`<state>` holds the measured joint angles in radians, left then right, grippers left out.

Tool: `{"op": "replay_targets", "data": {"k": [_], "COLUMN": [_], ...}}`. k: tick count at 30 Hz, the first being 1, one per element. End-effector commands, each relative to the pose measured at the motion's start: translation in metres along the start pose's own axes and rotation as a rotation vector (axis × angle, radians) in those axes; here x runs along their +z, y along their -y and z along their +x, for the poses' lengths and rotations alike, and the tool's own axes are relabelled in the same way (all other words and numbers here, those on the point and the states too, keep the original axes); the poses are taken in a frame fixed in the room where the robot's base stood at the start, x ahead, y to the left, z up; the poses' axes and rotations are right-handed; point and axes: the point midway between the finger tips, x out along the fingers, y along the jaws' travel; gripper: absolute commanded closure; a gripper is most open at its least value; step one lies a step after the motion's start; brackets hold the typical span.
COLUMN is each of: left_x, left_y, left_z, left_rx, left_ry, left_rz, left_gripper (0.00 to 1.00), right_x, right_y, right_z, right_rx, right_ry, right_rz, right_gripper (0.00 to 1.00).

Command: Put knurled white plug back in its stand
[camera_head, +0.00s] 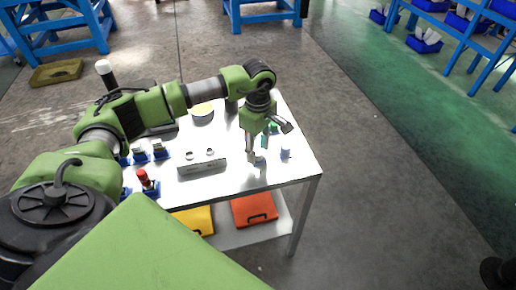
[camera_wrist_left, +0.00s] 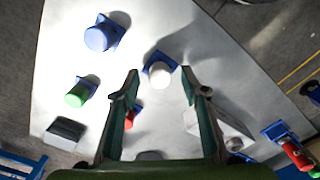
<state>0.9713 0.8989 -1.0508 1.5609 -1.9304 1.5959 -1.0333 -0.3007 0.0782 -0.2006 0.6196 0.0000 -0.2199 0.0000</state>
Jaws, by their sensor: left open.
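My left gripper (camera_head: 254,159) points down over the right part of the metal table. It is open and nothing shows held between its fingers. In the left wrist view a white round-topped plug (camera_wrist_left: 159,75) appears on a small blue square stand (camera_wrist_left: 150,58), just beyond the open fingertips (camera_wrist_left: 160,82). The plug looks upright, but how deep it sits and its knurling are too small to tell. In the head view the plug is largely hidden at the fingertips. My right gripper is not in view.
A blue plug (camera_wrist_left: 99,38) and a green plug (camera_wrist_left: 76,96) stand nearby on blue stands. A grey block (camera_head: 202,168) with two white knobs lies left of the gripper. A red plug (camera_head: 143,178) and a yellow-topped round item (camera_head: 203,110) are farther left. The table's right edge is close.

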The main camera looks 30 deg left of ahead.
Motion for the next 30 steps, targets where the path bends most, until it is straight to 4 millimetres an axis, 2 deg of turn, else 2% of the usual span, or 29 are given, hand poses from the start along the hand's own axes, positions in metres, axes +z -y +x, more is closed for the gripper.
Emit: {"op": "replay_targets", "data": {"k": [5,22,30], "left_x": [0.000,0.000,0.000], "left_y": [0.000,0.000,0.000], "left_z": [-0.004,-0.048,-0.050], "left_rx": [0.001,0.001,0.000], "left_ry": [0.000,0.000,0.000], "left_rz": [0.000,-0.001,0.000], "left_gripper": [0.59,0.59,0.59], "right_x": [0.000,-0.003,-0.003], "right_y": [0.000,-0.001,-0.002], "right_z": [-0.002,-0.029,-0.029], "right_rx": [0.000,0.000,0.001], "right_ry": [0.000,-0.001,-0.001], "right_rz": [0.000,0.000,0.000], "right_gripper": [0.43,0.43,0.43]}}
